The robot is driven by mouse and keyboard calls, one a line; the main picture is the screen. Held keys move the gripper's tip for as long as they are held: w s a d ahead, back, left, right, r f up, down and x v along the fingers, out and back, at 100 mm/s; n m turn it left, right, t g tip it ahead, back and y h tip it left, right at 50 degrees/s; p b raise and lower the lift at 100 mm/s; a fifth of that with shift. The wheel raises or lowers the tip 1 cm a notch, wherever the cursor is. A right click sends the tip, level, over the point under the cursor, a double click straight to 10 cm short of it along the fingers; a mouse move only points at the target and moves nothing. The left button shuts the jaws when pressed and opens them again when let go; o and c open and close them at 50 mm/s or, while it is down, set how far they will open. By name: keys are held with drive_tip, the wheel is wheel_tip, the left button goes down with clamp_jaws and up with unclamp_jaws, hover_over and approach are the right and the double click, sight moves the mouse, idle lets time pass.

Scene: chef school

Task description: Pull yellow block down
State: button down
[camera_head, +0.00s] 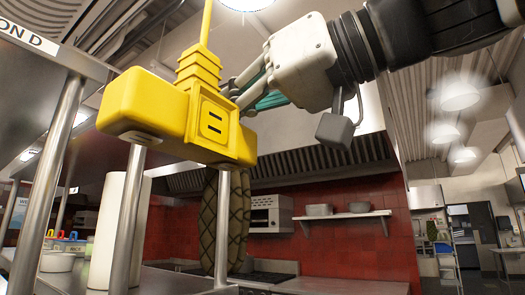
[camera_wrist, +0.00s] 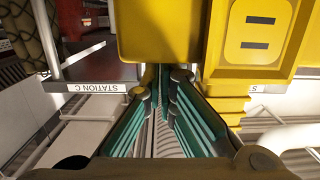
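The yellow block (camera_head: 180,115) is a boxy outlet housing with dark slots, hanging from a yellow cord in the upper left of the head view. It also fills the top of the wrist view (camera_wrist: 160,30). My gripper (camera_head: 236,92) is at the block's right side, near its stepped upper part. In the wrist view my gripper (camera_wrist: 161,82) has its two teal-lined fingers apart, with a narrow gap through which grey slats show. The fingertips are close to the block; I cannot tell whether they touch it. The block partly hides the tips in the head view.
A wall shelf (camera_head: 342,215) with pans is at the back.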

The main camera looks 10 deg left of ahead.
drive_tip(key=shift+f+b, duration=0.3)
drive_tip(key=shift+f, duration=0.35)
drive_tip(key=shift+r+p, duration=2.1)
drive_tip(key=shift+r, duration=1)
drive_tip(key=r+v, duration=0.1)
drive_tip(key=v, duration=0.7)
drive_tip(key=shift+b, duration=0.3)
drive_tip(key=shift+f, duration=0.1)
